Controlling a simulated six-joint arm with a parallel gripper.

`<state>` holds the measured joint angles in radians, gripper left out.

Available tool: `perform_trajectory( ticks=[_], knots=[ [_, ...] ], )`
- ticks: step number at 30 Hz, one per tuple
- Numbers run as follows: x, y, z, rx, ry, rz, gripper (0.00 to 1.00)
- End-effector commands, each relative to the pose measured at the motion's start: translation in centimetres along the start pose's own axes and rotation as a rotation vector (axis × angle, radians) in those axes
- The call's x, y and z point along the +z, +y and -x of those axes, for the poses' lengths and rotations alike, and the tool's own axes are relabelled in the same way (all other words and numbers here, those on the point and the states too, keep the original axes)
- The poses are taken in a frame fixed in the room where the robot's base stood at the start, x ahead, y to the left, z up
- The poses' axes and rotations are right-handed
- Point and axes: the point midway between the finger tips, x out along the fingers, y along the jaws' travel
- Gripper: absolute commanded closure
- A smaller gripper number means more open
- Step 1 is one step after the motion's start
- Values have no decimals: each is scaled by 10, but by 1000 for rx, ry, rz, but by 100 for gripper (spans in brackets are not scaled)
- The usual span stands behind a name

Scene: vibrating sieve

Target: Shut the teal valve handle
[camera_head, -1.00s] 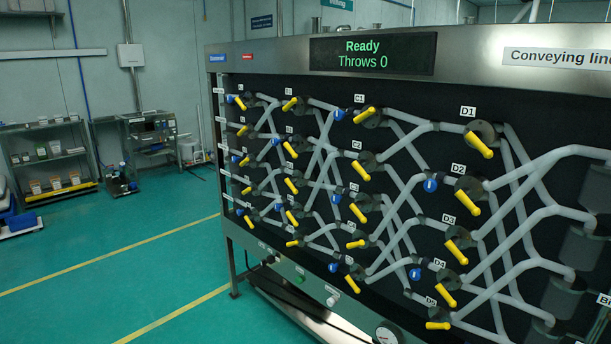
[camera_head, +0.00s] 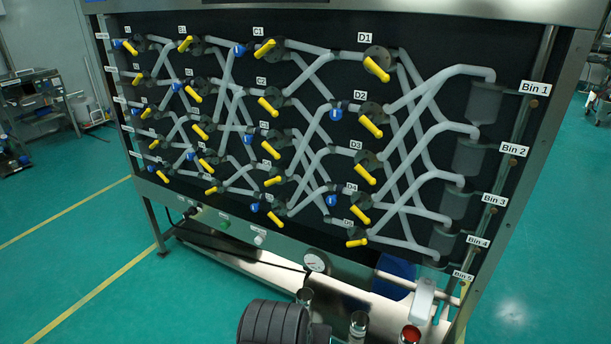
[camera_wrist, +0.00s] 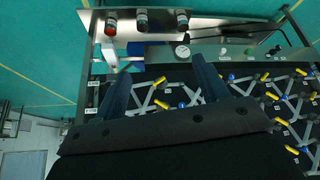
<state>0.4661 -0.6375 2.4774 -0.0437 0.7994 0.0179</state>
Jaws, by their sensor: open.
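I cannot make out a teal handle in either view. The panel (camera_head: 320,75) carries several yellow valve handles, such as the one at D1 (camera_head: 377,68) and the one at D5 (camera_head: 357,243), and several blue knobs (camera_head: 336,114). The yellow handles sit at various slants. In the wrist view my gripper (camera_wrist: 160,66) is open and empty, its two dark fingers apart in front of the panel's lower edge. The panel appears upside down there, with yellow handles (camera_wrist: 160,103) beyond the fingers. No handle is visibly touched.
A gauge (camera_head: 316,263), a green button (camera_head: 226,222) and a white knob (camera_head: 260,239) are below the panel. Metal cylinders (camera_head: 358,325), one red-topped (camera_head: 410,334), stand in front. Bins (camera_head: 470,158) line the right. The green floor (camera_head: 75,265) at left is clear.

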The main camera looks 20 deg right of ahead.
Motion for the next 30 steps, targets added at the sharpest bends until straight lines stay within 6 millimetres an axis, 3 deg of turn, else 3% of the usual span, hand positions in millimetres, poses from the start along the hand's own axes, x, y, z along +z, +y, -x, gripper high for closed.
perform_trajectory(
  ticks=[1,10,20,30],
  knots=[
    [0,0,0,0,0,0,43],
    [-6,1,-2,-6,-20,-35,100],
    [-42,5,-20,-57,-133,-264,100],
    [-82,21,-55,-114,-248,-543,100]
  ],
)
